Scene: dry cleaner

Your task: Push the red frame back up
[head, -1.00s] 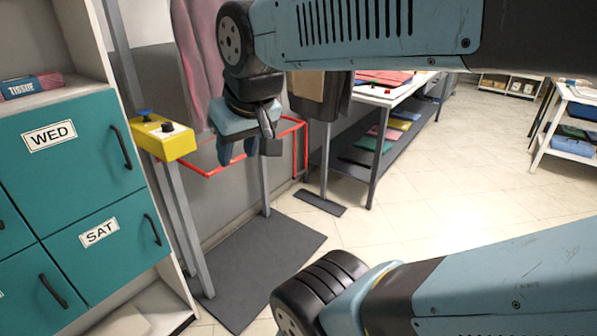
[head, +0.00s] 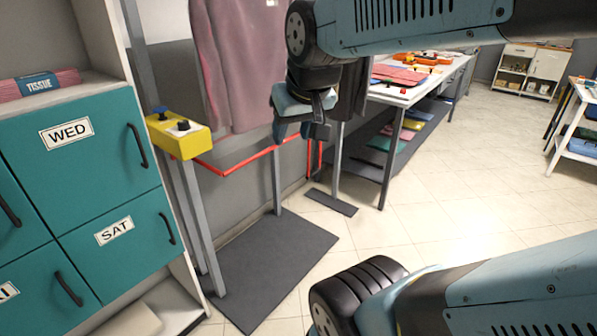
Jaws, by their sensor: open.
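The red frame (head: 243,160) is a thin red bar frame standing out low from the grey posts, in front of the grey wall panel. Its near left end is by the yellow control box (head: 178,138). Its right part runs behind my gripper and drops at the far right end. My gripper (head: 299,135) points down with its fingers apart and nothing between them. It appears in front of the frame's right part in the picture. I cannot tell whether it touches the bar.
A mauve garment (head: 238,65) hangs behind the frame. A dark base mat (head: 265,265) lies below it. Teal drawers (head: 85,142) stand at left. A white-topped table (head: 405,92) with folded cloths is behind my arm. The tiled floor (head: 440,215) at right is clear.

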